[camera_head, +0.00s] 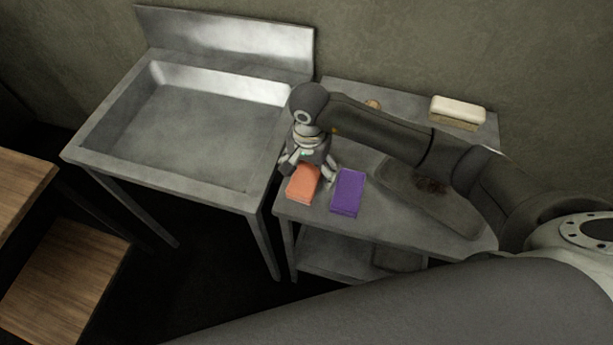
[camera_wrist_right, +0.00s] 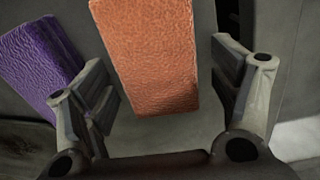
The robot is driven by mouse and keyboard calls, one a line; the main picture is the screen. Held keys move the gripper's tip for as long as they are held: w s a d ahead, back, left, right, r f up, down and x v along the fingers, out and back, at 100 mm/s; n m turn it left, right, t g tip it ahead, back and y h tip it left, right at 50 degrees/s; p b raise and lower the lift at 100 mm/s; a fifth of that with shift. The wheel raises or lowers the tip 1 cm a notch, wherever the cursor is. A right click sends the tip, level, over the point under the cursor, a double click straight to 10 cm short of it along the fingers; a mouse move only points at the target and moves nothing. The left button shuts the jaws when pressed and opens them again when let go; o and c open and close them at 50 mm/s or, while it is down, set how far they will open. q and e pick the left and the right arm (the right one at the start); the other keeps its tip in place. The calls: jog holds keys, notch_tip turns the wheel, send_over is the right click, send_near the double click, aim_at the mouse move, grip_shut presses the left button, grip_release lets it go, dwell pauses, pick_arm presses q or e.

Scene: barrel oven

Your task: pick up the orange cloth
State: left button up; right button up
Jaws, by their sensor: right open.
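The orange cloth (camera_head: 303,183) is a folded block lying near the front left corner of the metal table. In the right wrist view the orange cloth (camera_wrist_right: 150,55) shows between the two fingers. My right gripper (camera_head: 308,172) is open, pointing down just above and behind the cloth. In the right wrist view, the right gripper's fingers (camera_wrist_right: 165,85) stand apart on either side of the cloth, with a gap on each side. I cannot tell whether they reach down to its height. My left gripper is not in view.
A purple cloth (camera_head: 348,192) lies close beside the orange one, and near one finger in the wrist view (camera_wrist_right: 40,65). A shallow tray (camera_head: 450,211) and a cream block (camera_head: 457,111) are further right. A steel sink (camera_head: 190,140) stands left of the table (camera_head: 300,212).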

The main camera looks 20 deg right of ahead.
aim_at(309, 172)
jog(key=c, duration=1.1)
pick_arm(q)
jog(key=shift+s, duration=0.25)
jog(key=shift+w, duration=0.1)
pick_arm(e)
jog(key=shift+w+r+b, duration=0.1)
jog(key=shift+r+b, duration=0.25)
jog(key=shift+r, duration=0.15)
jog(key=r, duration=0.1)
jog(key=r+b, duration=0.1)
jog(key=shift+s+r, duration=0.3)
jog(key=s+r, duration=0.2)
jog(key=s+r+b, duration=0.1)
jog(key=s+r, duration=0.2)
jog(key=shift+a+r, duration=0.2)
jog(key=shift+r, duration=0.15)
pick_arm(q)
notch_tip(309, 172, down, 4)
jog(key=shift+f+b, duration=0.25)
jog(key=shift+b, duration=0.65)
pick_arm(e)
jog(key=s+r, duration=0.3)
jog(key=s, duration=0.5)
jog(key=shift+s+a+r, duration=0.3)
jog(key=shift+a+r, duration=0.1)
